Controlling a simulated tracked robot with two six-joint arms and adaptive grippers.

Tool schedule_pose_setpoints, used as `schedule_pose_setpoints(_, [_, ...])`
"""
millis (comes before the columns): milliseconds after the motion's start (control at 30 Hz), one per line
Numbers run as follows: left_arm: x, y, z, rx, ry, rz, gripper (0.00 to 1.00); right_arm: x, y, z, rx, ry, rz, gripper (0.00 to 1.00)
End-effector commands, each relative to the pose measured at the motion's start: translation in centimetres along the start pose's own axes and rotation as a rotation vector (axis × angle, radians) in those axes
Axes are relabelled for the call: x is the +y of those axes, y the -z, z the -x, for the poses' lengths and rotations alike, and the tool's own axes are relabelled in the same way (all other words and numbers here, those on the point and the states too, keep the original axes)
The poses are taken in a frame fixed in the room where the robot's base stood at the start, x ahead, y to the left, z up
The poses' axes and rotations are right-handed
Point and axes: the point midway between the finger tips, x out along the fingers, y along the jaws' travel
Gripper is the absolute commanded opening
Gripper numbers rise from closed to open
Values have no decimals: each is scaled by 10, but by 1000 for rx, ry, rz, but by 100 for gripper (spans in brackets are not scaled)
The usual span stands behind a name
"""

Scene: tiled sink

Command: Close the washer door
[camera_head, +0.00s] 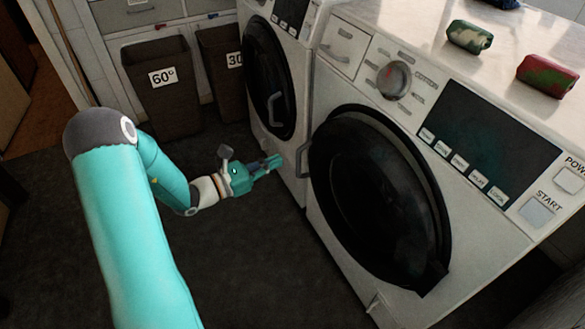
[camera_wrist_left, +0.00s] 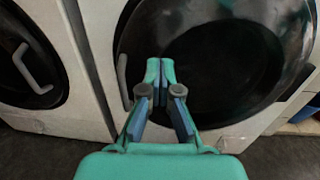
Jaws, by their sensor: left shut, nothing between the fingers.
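The washer (camera_head: 345,250) is the white machine at right in the head view. Its round black door (camera_head: 370,195) covers most of the front and has a light handle (camera_head: 302,160) on its left edge. The door and handle also show in the left wrist view, the door (camera_wrist_left: 225,70) filling the upper right. I cannot tell whether the door is fully latched. My left gripper (camera_head: 272,163) is shut and empty, just left of the handle in the head view. In the left wrist view its fingertips (camera_wrist_left: 160,68) overlap the lower left of the door; contact is unclear.
A second white machine (camera_head: 305,55) with a black round door (camera_head: 268,75) stands to the left. Two dark bins (camera_head: 165,100) stand behind. Green (camera_head: 469,37) and red (camera_head: 547,76) items lie on top of the washer. The dark floor in front is clear.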

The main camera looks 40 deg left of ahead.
Motion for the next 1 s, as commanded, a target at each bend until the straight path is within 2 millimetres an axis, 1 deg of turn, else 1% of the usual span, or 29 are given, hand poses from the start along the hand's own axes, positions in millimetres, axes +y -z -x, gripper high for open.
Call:
schedule_pose_setpoints(167, [-3,0,-31,-1,10,1,0,1,0,-2,0,0,0,0])
schedule_pose_setpoints(400, [-5,1,-81,1,12,1,0,2,0,-5,0,0,0,0])
schedule_pose_setpoints(600, [-5,1,-113,3,11,2,0,3,0,-8,0,0,0,0])
schedule_pose_setpoints(700, [-5,1,-123,3,9,1,0,3,0,-9,0,0,0,0])
schedule_pose_setpoints(800, [-5,2,-128,4,9,2,0,3,0,-9,0,0,0,0])
schedule_pose_setpoints(1000, [-5,1,-131,4,9,2,0,3,0,-9,0,0,0,0])
